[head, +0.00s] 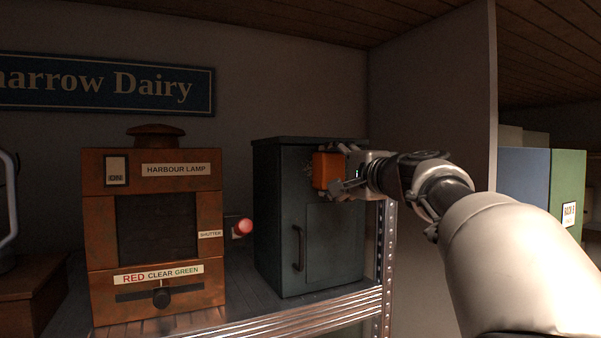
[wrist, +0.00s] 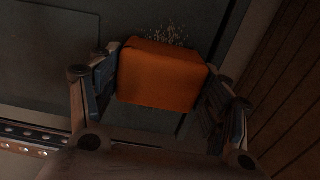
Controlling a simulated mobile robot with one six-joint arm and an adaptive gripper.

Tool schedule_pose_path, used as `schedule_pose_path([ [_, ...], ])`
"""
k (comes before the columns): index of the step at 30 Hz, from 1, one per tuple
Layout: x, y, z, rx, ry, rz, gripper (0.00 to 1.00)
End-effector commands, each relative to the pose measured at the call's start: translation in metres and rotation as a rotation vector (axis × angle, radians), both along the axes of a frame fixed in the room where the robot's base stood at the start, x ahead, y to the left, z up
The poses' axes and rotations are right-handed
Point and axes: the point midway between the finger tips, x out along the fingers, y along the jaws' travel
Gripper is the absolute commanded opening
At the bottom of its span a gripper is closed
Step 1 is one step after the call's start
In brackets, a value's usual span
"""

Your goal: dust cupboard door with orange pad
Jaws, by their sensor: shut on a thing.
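The orange pad (head: 326,171) is held between the fingers of my gripper (head: 345,172), at the upper part of the dark grey-green cupboard door (head: 335,245). In the wrist view the pad (wrist: 160,78) sits between both fingers of my gripper (wrist: 162,85), close against the dark door surface (wrist: 45,50). Pale dust specks (wrist: 165,34) show on the door just beyond the pad, and a few show beside it in the head view. I cannot tell if the pad presses on the door. The door's vertical handle (head: 298,248) is at its lower left.
The cupboard stands on a metal shelf (head: 300,318) with an upright post (head: 388,250) at right. Left of it are a red knob (head: 243,227) and a rusty orange Harbour Lamp box (head: 165,280). Blue and green boxes (head: 566,180) are at far right.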

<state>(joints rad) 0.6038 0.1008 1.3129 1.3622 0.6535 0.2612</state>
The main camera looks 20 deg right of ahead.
Motion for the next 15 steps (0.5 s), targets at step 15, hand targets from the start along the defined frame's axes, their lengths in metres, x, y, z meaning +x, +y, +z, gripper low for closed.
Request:
schedule_pose_path([
  [15,0.004,-0.035,0.000,-0.001,0.000,-0.001,0.51],
])
